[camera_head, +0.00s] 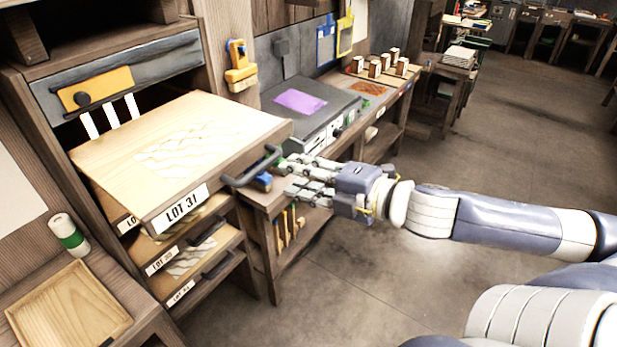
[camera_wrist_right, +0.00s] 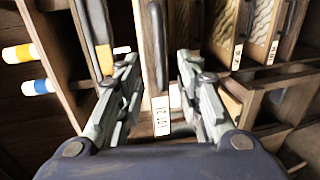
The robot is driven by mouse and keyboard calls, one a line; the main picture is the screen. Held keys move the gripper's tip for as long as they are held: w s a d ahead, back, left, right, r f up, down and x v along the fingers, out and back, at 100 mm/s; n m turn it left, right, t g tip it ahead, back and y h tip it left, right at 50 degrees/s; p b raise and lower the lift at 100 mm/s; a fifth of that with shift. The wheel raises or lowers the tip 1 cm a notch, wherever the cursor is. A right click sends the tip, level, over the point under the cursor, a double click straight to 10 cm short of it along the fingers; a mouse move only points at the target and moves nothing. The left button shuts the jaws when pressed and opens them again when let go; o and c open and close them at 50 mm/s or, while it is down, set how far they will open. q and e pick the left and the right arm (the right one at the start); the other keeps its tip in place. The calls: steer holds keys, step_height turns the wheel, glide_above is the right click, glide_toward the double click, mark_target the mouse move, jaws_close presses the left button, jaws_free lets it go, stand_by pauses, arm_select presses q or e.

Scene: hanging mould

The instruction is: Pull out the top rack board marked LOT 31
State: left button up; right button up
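The LOT 31 board (camera_head: 125,165) is a pale wooden board at the top of the rack, standing well out from it. Its front edge bears the white LOT 31 label (camera_head: 180,207) and a dark bar handle (camera_head: 252,168). My right gripper (camera_head: 283,176) is just right of the handle, its fingers pointing at it. In the right wrist view, the fingers (camera_wrist_right: 157,68) are spread apart, with the dark handle (camera_wrist_right: 156,42) between and beyond their tips and the label (camera_wrist_right: 161,115) lower down. I see no clear contact. My left gripper is out of view.
Lower rack boards (camera_head: 205,262) with labels and handles sit below. A wooden tray (camera_head: 68,312) and a white-and-green roll (camera_head: 68,232) are at lower left. A workbench (camera_head: 335,150) with a grey machine (camera_head: 312,108) stands behind my gripper. Open floor (camera_head: 370,290) lies in front.

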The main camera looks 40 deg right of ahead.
steer(key=shift+v, duration=0.9)
